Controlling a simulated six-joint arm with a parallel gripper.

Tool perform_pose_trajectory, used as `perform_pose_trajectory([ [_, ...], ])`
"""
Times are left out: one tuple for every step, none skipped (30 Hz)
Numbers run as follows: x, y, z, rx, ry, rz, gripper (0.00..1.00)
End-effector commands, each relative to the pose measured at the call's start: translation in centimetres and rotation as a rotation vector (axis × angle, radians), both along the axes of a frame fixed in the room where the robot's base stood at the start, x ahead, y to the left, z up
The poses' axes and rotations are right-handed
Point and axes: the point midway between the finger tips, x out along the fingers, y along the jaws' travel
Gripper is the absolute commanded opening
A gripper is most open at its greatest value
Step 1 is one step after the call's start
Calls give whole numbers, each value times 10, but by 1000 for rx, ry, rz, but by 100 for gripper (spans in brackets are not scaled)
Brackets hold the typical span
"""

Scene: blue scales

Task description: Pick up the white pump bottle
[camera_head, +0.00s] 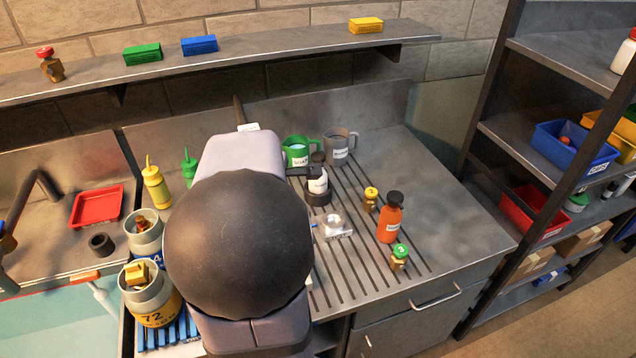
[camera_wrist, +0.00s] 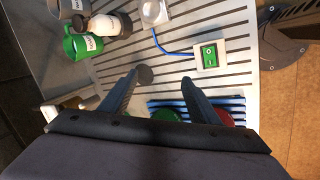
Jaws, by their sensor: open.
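The white pump bottle (camera_head: 318,184) with a dark top stands on the slatted steel drainboard in the head view, just in front of the green mug. In the wrist view the white bottle (camera_wrist: 103,25) is at the upper left, near the green mug. My gripper (camera_wrist: 160,79) is open, with its two dark fingers spread and nothing between them. It is apart from the bottle, which lies beyond and left of the fingers in the wrist view. In the head view my arm hides the gripper.
The green mug (camera_head: 299,151) and grey mug (camera_head: 338,148) stand close behind the bottle. An orange bottle (camera_head: 390,222) and small brass valves are to its right. Yellow bottle (camera_head: 156,188) stands left.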

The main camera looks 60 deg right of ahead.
Motion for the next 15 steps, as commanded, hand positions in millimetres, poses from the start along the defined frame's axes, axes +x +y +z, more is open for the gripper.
perform_pose_trajectory([
  [-2, -25, -8, -53, -16, -1, 56],
  [-1, -37, -8, -84, -32, -1, 56],
  [1, -54, -10, -123, -58, -11, 56],
  [2, -65, -12, -150, -78, -21, 56],
  [3, -77, -13, -177, -104, -35, 56],
  [6, -92, -17, -210, -142, -57, 56],
  [7, -103, -19, -235, -177, -80, 56],
  [10, -114, -22, -258, -216, -104, 56],
  [12, -129, -27, -288, -273, -141, 56],
  [15, -139, -30, -308, -321, -172, 56],
  [16, -150, -34, -327, -374, -206, 56],
  [20, -164, -39, -350, -454, -254, 56],
  [21, -174, -44, -363, -518, -293, 56],
  [23, -184, -48, -374, -585, -333, 56],
  [25, -195, -53, -384, -678, -386, 56],
])
